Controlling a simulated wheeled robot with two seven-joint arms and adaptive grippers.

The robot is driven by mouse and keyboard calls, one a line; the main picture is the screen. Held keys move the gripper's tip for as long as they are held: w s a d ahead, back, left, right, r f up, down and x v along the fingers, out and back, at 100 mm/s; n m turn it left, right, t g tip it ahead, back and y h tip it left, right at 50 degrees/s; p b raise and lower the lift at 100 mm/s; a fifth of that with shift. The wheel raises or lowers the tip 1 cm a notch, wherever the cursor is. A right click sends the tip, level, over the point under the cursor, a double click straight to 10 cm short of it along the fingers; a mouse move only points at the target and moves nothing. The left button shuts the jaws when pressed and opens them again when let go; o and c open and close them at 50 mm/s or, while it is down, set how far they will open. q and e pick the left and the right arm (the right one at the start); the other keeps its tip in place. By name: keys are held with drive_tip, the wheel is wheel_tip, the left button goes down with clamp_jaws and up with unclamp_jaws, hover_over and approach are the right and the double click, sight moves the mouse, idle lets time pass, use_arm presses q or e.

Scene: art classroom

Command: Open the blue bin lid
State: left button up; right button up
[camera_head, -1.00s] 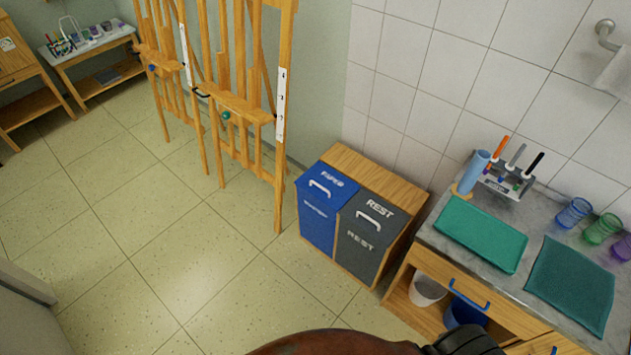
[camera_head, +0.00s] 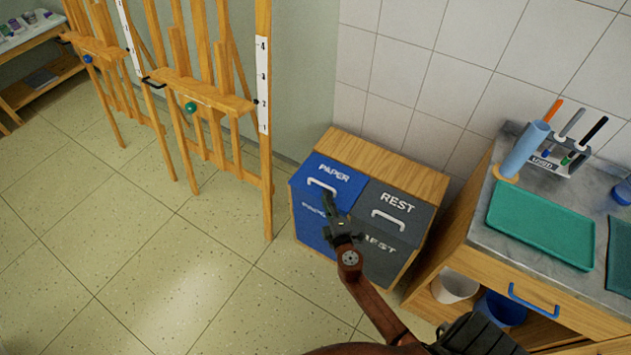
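The blue bin lid (camera_head: 341,176) is marked PAPER and lies closed on the left half of a wooden bin cabinet (camera_head: 378,157). Its white handle (camera_head: 320,187) is a small loop near the lid's front. My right gripper (camera_head: 328,200) is at the front of the blue lid, with its fingertips just below the handle in the picture. I cannot tell whether it touches the handle, or whether its fingers are open or shut. The gripper hides part of the blue front. My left gripper is not in view.
The grey REST lid (camera_head: 398,201) with its own handle sits directly right of the blue one. A counter (camera_head: 483,228) with a green tray (camera_head: 541,226) stands to the right. Wooden easels (camera_head: 205,105) stand to the left. The tiled floor (camera_head: 165,285) in front is clear.

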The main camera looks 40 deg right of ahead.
sight(322, 184)
drive_tip(key=x, duration=0.6)
drive_tip(key=shift+w+d+f+b, duration=0.2)
drive_tip(key=shift+w+f+b, duration=0.1)
drive_tip(key=shift+b, duration=0.1)
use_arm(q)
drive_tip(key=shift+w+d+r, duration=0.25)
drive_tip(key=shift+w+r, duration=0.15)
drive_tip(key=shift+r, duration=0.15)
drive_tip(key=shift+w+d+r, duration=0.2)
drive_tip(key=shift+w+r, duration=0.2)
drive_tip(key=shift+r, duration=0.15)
use_arm(e)
drive_tip(key=shift+w+d, duration=0.15)
drive_tip(key=shift+w, duration=0.2)
drive_tip(key=shift+c, duration=0.2)
clamp_jaws()
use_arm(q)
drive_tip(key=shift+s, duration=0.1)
